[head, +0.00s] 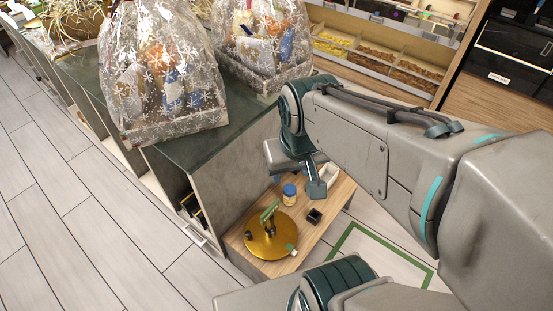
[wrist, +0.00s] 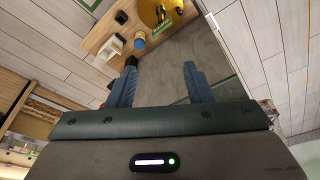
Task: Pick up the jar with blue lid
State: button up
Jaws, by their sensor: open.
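The jar with blue lid (head: 289,197) stands upright on a low wooden table (head: 318,228), beside a round gold tray (head: 262,249). Its blue lid also shows in the wrist view (wrist: 139,40), near the top and ahead of the fingers. My gripper (head: 298,180) hangs above the table, close to the jar in the head picture. In the wrist view my gripper (wrist: 160,82) has its two fingers wide apart with nothing between them. The jar lies beyond the fingertips and is not touched.
A small black box (head: 314,216) and a white open container (head: 330,176) are near the jar. A green-topped object (head: 270,211) stands on the tray. A dark counter (head: 196,147) with wrapped hampers (head: 160,75) rises beside the table. Floor at left is clear.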

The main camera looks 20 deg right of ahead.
aim_at(289, 195)
jog(key=k, duration=0.5)
jog(key=z, duration=1.8)
jog(key=i, duration=2.55)
jog(key=u, duration=3.65)
